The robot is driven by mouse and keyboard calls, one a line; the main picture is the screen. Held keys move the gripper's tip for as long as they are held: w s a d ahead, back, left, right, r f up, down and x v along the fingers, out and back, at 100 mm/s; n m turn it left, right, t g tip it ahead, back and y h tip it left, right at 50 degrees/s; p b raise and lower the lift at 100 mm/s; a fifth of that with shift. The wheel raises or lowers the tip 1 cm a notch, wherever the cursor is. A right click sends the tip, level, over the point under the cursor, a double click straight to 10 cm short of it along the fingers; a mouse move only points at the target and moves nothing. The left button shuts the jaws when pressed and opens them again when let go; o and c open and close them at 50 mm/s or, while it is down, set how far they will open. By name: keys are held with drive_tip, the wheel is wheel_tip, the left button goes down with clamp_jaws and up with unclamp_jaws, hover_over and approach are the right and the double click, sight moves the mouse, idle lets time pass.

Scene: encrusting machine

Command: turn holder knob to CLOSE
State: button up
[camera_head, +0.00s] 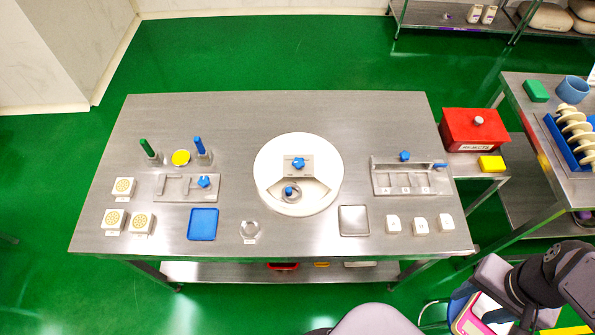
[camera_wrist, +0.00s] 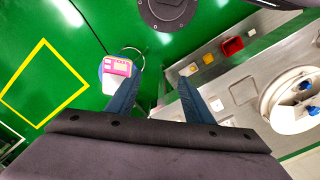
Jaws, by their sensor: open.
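Several blue star-shaped knobs stand on the steel table (camera_head: 320,112); I cannot read any CLOSE marking. One blue knob (camera_head: 204,181) is on a slotted metal plate (camera_head: 166,195) at the left. Another blue knob (camera_head: 299,163) is on the round white machine disc (camera_head: 270,158) in the middle. A third knob (camera_head: 404,156) tops the right metal fixture (camera_head: 380,182), with a blue side knob (camera_head: 440,166) at its right end. In the wrist view, my gripper (camera_wrist: 158,92) is open and empty, apart from the table. The white disc (camera_wrist: 275,98) shows at the right there.
White blocks, a blue tray (camera_head: 203,224), a steel tray (camera_head: 354,220) and a clear ring (camera_head: 250,231) lie along the front. Green and blue upright pegs stand at back left. A red box (camera_head: 475,130) is right of the table. Green floor lies in front.

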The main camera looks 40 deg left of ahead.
drive_tip(key=w+a+f+n+t+h+b, duration=0.1)
drive_tip(key=w+a+f+n+t+b, duration=0.2)
drive_tip(key=a+n, duration=0.45)
drive_tip(key=w+a+f+n+t+h+b, duration=0.1)
drive_tip(key=w+a+f+n+h+b, duration=0.2)
drive_tip(key=a+n, duration=0.4)
drive_tip(key=w+a+f+n+t+b, duration=0.25)
drive_tip(key=w+a+n+b, duration=0.25)
drive_tip(key=n, duration=0.4)
drive_tip(key=n+t+y+b, duration=0.65)
drive_tip(key=n+y, duration=0.25)
drive_tip(key=n, duration=0.7)
approach(298, 162)
drive_tip(key=shift+w+a, duration=0.15)
drive_tip(key=shift+w, duration=0.1)
drive_tip(key=shift+p+x, duration=0.55)
drive_tip(key=shift+x, duration=3.1)
drive_tip(key=shift+f, duration=0.1)
clamp_jaws()
